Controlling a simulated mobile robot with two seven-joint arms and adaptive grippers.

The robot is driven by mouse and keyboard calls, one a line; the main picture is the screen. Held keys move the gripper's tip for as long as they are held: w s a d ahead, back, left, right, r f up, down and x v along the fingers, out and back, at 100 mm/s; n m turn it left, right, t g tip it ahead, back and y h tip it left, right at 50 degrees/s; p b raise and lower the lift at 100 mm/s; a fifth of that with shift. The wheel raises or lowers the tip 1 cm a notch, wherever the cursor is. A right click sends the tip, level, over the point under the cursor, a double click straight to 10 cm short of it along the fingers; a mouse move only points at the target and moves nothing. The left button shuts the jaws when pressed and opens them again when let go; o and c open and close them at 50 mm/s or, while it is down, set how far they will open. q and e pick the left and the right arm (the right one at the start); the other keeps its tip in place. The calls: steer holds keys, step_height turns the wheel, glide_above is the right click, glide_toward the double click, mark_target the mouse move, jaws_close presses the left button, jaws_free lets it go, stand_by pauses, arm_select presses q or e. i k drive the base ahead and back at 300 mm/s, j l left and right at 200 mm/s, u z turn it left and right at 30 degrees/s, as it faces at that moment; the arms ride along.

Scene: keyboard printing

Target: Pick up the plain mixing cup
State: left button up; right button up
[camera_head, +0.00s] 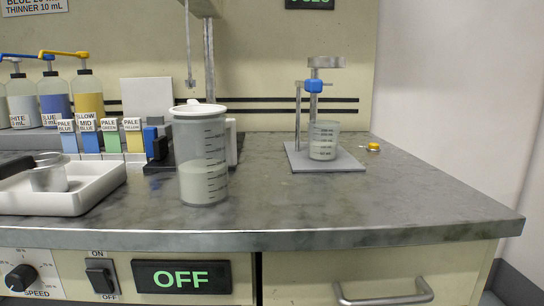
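Several vessels could be the mixing cup, and I cannot tell which one is meant as plain. A large translucent graduated cup (203,168) with a side handle and a white rim stands upright near the middle of the counter, with pale content low inside. A smaller clear graduated cup (323,142) stands upright on the grey base plate of a stand at the right. A small clear cup-like vessel (49,175) sits in the white tray at the left, with a dark handle-like part beside it. Neither of my grippers is in view.
The white tray (95,198) is at the left. Pump bottles (87,95) and small labelled colour containers (110,139) stand behind it. A metal stand with a blue clamp (313,86) rises at the right.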

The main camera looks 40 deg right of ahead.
mark_target(323, 135)
steer(key=k+z, duration=0.1)
steer(key=z, duration=0.35)
steer(key=k+l+z, duration=0.1)
steer(key=z, duration=0.4)
steer(key=l+z, duration=0.2)
steer(key=z, duration=0.25)
steer(key=k+l, duration=0.05)
